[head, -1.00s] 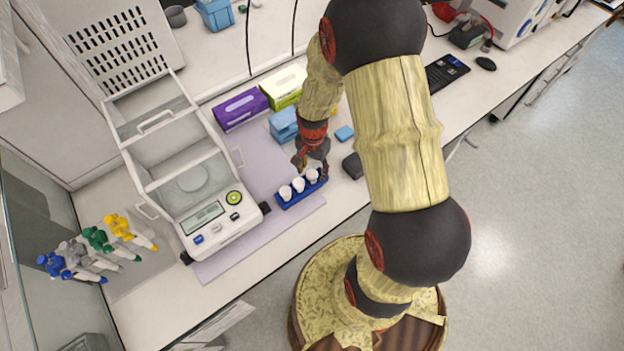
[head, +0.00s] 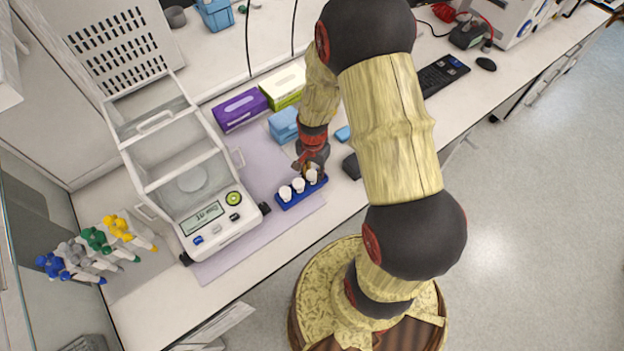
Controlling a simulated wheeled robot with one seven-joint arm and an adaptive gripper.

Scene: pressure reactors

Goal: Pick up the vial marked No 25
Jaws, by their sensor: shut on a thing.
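A blue rack (head: 287,203) stands on the lilac mat and holds three white-capped vials in a row: a left vial (head: 285,193), a middle vial (head: 298,185) and a right vial (head: 311,176). The marks on the vials are too small to read, so I cannot tell which is No 25. My gripper (head: 311,170) is at the right vial, shut on it from above. The vial is at the rack's right end; I cannot tell whether it is still seated. The fingers partly hide it.
An analytical balance (head: 215,225) stands left of the rack. Purple (head: 240,110) and yellow-green (head: 283,86) boxes and a light-blue box (head: 284,124) stand behind. A dark object (head: 352,166) lies right of the gripper. Pipettes (head: 95,245) lie far left. The mat (head: 262,228) is clear in front.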

